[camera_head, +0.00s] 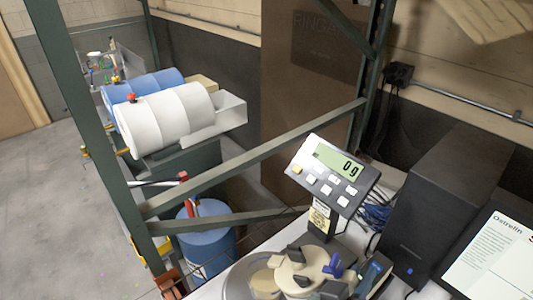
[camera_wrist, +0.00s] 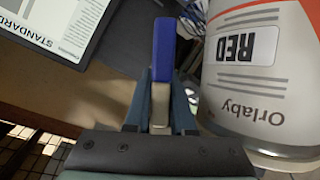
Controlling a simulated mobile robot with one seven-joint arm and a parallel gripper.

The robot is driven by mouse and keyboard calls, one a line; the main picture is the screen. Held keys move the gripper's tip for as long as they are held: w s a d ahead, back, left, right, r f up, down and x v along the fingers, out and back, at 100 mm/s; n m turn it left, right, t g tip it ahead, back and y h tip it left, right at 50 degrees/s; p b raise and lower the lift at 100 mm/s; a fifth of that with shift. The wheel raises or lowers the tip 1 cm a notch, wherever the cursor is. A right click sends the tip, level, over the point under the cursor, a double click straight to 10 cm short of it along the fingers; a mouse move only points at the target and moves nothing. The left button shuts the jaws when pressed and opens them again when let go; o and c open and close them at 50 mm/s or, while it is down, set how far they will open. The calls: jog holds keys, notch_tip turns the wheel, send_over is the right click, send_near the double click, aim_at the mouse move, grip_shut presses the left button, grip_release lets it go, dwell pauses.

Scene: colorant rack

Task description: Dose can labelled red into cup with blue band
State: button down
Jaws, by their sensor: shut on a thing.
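A can labelled RED (camera_wrist: 262,95), white with an orange-red band and "Orlaby" print, fills the right side of the wrist view, its lettering upside down. My gripper (camera_wrist: 161,95) is beside the can, its dark teal fingers shut on a lever with a blue tip (camera_wrist: 162,45) and a beige shank. In the head view, a blue lever (camera_head: 334,264) shows on a round beige lid (camera_head: 300,268) with dark knobs, and my gripper (camera_head: 372,276) is just right of it. I see no cup with a blue band in either view.
A scale display (camera_head: 331,171) reads 0 g behind the lid. A black computer case (camera_head: 447,205) and a monitor (camera_head: 497,250) stand to the right, close to my gripper. Dark green rack posts and braces (camera_head: 245,160) cross the left side.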

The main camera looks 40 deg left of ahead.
jog(key=shift+n+t+h, duration=0.3)
jog(key=shift+n+h, duration=0.1)
jog(key=shift+n, duration=0.3)
jog(key=shift+s+a+r+p, duration=0.1)
jog(key=shift+a+r+p, duration=0.25)
jog(key=shift+r, duration=0.45)
jog(key=shift+s+a+r+p, duration=0.1)
jog(key=shift+a+r+p, duration=0.15)
jog(key=shift+a+r, duration=0.45)
jog(key=shift+s+a+r+p, duration=0.1)
jog(key=shift+a+r+p, duration=0.15)
jog(key=shift+r, duration=0.7)
jog(key=shift+s+a+r, duration=0.1)
jog(key=shift+a, duration=0.15)
dwell(4.6)
